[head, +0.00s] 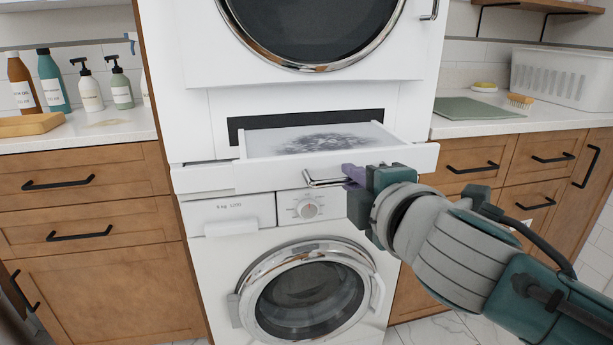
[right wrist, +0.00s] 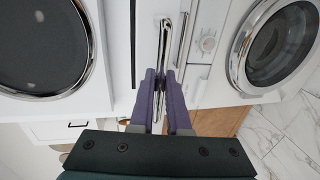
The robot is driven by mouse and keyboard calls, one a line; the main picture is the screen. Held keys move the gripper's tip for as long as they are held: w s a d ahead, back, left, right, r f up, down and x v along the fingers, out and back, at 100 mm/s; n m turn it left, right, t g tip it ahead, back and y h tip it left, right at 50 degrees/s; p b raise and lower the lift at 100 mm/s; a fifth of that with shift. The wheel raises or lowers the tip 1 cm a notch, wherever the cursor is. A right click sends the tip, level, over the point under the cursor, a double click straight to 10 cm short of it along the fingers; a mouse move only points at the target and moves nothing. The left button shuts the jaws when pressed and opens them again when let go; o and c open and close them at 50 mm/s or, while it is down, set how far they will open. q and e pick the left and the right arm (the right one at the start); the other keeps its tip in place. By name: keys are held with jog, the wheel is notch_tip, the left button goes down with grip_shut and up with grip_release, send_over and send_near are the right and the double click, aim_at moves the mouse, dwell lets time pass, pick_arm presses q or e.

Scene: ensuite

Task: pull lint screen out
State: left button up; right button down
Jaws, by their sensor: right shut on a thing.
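The lint screen (head: 322,140) is a flat white tray with a dark grey patch of lint, set behind a white drawer front (head: 250,177). It sticks partly out of a dark slot (head: 380,115) between the upper and lower machines. A metal bar handle (head: 318,184) is on the drawer front. My right gripper (head: 352,174) is shut on the right end of this handle. In the right wrist view its purple fingers (right wrist: 161,82) close around the handle bar (right wrist: 163,40). My left gripper is in neither view.
A washing machine with a round door (head: 310,290) stands below, and another round door (head: 310,30) is above. Wooden cabinets flank the machines. Bottles (head: 52,80) stand on the left counter; a white basket (head: 565,78) and brush (head: 520,100) are on the right.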

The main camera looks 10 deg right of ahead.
jog(key=c, duration=0.9)
grip_release()
jog(key=p+v, duration=0.2)
jog(key=v, duration=0.8)
